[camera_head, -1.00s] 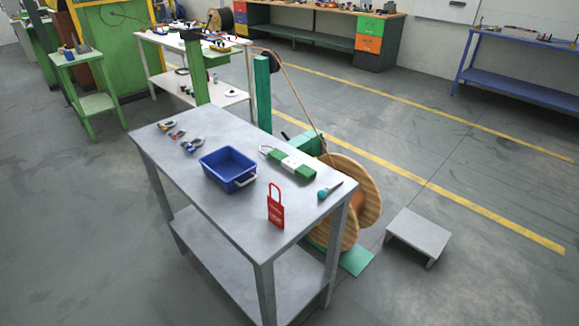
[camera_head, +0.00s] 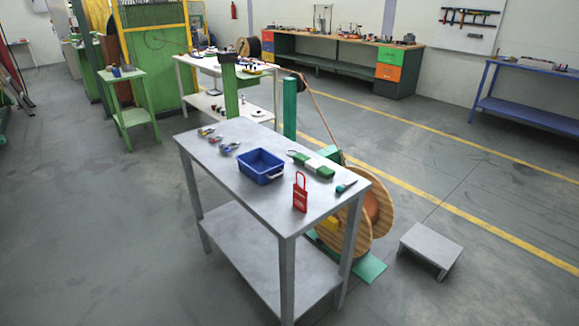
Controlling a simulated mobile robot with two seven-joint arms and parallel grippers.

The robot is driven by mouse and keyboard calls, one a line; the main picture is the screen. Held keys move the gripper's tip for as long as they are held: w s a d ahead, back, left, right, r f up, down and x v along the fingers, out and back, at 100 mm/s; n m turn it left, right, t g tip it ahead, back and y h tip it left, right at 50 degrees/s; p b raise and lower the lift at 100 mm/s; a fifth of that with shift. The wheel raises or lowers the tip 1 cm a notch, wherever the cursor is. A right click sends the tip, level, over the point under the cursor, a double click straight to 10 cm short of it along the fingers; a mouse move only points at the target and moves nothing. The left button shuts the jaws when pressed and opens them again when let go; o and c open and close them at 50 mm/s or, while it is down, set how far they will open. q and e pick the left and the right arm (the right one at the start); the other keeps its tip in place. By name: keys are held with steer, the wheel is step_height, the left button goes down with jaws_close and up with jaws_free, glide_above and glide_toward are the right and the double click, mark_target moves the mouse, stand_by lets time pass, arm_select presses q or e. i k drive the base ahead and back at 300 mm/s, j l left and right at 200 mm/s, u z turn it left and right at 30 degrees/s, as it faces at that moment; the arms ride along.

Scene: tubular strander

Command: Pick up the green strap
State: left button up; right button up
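A green piece with a white middle and a thin loop at its left end (camera_head: 312,163) lies on the grey metal table (camera_head: 226,166), near its back right edge. It is the only strap-like green thing that I see on this table. It lies to the right of a blue bin (camera_head: 262,177) and behind a red lockout tag (camera_head: 300,196). Nothing covers it. Neither of my grippers shows in the view.
A teal-handled tool (camera_head: 345,186) lies at the table's right corner. Several small clamp-like tools (camera_head: 228,147) lie at the left end. A wooden cable reel (camera_head: 378,222) stands behind the table, and a low grey step (camera_head: 432,245) is to the right. The floor at left is open.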

mark_target(318, 168)
steer(key=u, duration=2.75)
steer(key=k+l+u, duration=0.2)
steer(key=k+l, duration=0.35)
steer(key=l, duration=0.15)
steer(key=k+l, duration=0.55)
steer(key=l, duration=0.15)
steer(key=k+l, duration=0.5)
steer(key=l, duration=0.15)
steer(key=k+l, duration=0.55)
steer(key=l, duration=0.15)
